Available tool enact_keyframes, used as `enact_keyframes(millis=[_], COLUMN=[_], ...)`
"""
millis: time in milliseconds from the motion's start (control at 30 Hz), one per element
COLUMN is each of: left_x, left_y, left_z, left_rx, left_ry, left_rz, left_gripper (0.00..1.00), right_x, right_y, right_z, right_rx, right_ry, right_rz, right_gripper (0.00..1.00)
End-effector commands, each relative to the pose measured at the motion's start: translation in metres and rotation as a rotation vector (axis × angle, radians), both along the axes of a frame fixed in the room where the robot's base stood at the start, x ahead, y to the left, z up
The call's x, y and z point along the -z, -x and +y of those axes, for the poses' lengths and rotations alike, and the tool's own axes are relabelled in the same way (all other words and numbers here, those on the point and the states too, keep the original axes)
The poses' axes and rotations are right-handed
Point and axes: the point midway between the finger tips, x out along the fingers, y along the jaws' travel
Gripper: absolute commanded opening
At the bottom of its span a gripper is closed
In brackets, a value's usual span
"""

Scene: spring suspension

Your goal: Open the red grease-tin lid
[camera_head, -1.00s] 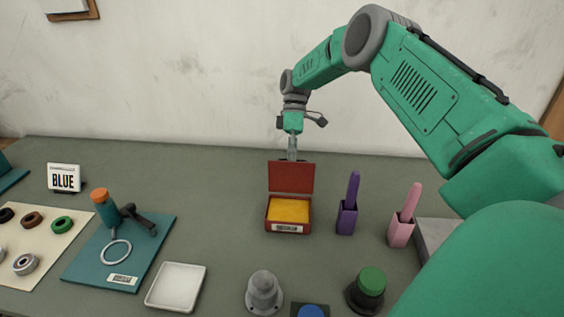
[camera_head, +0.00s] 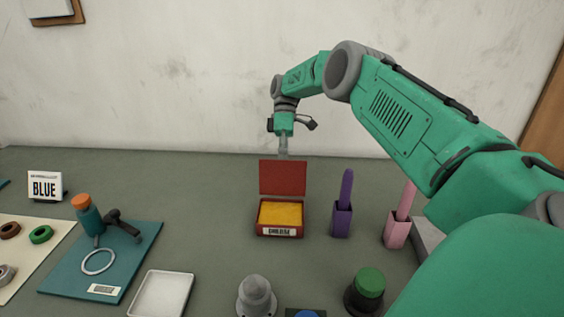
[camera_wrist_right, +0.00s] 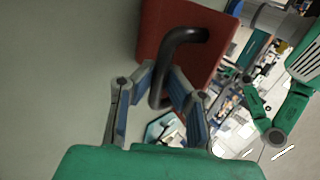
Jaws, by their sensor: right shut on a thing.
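The red grease tin (camera_head: 280,230) stands on the table with yellow grease (camera_head: 281,213) showing inside and a label on its front. Its red lid (camera_head: 283,178) stands open, about upright, at the back edge of the tin. My right gripper (camera_wrist_right: 160,98) is behind the lid and shut on its dark curved handle (camera_wrist_right: 185,36), which the right wrist view shows between the fingers. In the head view the lid hides the fingertips and the handle. My left gripper is in neither view.
A purple holder (camera_head: 341,220) and a pink holder (camera_head: 397,232) stand right of the tin. A grey fitting (camera_head: 256,296) and a green-topped pot (camera_head: 368,288) stand in front. A white tray (camera_head: 162,295) and teal mat (camera_head: 70,280) lie left.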

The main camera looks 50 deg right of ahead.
Motion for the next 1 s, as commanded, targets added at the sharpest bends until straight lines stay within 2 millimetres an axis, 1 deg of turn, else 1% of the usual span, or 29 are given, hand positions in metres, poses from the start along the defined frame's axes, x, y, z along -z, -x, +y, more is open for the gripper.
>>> enact_keyframes(millis=[33, 67, 100, 133, 433, 767, 867, 967, 1000], left_x=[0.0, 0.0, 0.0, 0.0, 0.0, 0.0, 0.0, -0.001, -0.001], left_y=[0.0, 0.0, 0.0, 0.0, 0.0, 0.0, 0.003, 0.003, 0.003], left_z=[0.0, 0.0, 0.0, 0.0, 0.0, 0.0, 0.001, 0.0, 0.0], left_rx=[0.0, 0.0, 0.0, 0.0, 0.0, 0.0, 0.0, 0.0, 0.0], left_ry=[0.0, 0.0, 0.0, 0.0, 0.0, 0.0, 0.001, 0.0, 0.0], left_rz=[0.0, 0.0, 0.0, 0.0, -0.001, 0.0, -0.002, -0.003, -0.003], left_gripper=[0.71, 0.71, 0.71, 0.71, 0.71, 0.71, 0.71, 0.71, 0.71], right_x=[-0.006, -0.006, -0.006, -0.005, -0.005, -0.005, -0.01, -0.023, -0.031], right_y=[-0.007, -0.007, -0.006, -0.006, -0.002, -0.002, -0.002, -0.002, -0.002], right_z=[-0.004, -0.004, -0.004, -0.004, -0.002, 0.0, -0.001, -0.002, -0.001], right_rx=[0.008, 0.008, 0.009, 0.008, 0.006, 0.004, 0.004, 0.005, 0.005], right_ry=[0.01, 0.01, 0.009, 0.009, 0.01, 0.01, 0.009, 0.009, 0.009], right_rz=[-0.03, -0.03, -0.029, -0.028, -0.019, -0.016, -0.017, -0.019, -0.019], right_gripper=[0.0, 0.0, 0.22, 0.32, 0.32, 0.32, 0.32, 0.32, 0.32])
